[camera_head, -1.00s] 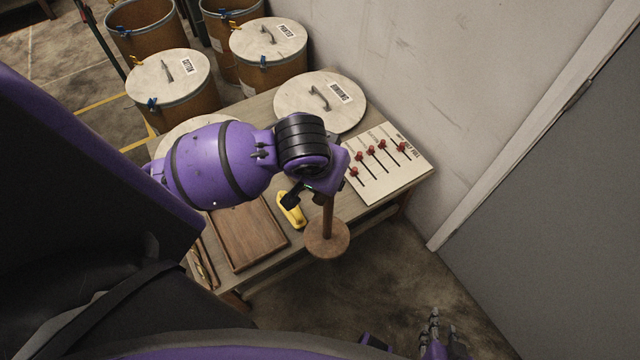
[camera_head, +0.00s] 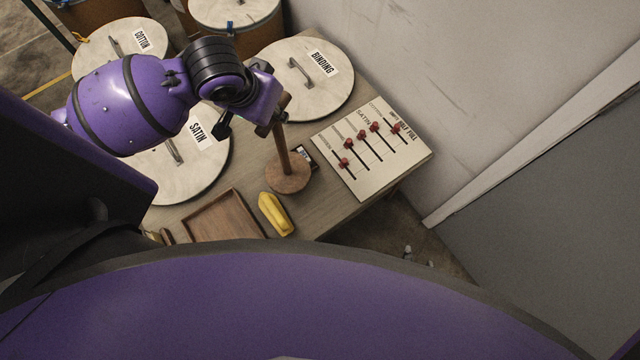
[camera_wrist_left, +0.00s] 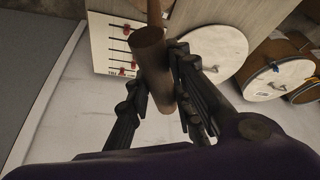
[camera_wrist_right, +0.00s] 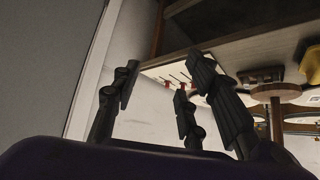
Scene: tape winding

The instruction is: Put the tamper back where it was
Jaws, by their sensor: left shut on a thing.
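The wooden tamper (camera_head: 284,150) has a round disc foot and a straight handle. It stands roughly upright with its foot over the wooden table (camera_head: 335,215). I cannot tell whether the foot touches the table. My left gripper (camera_wrist_left: 160,78) is shut on the upper handle, which also shows between its fingers in the left wrist view (camera_wrist_left: 150,55). The tamper also shows at the right of the right wrist view (camera_wrist_right: 277,91). My right gripper (camera_wrist_right: 158,82) has its fingers apart and holds nothing. Only its tips show beyond the table's front edge in the head view (camera_head: 415,254).
A yellow object (camera_head: 275,213) and a brown wooden tray (camera_head: 205,222) lie left of the foot. A slider board (camera_head: 340,135) lies to the right. A small dark labelled item (camera_head: 303,154) is just behind the foot. Lidded drums SATIN (camera_head: 160,178) and BINDING (camera_head: 335,95) stand behind.

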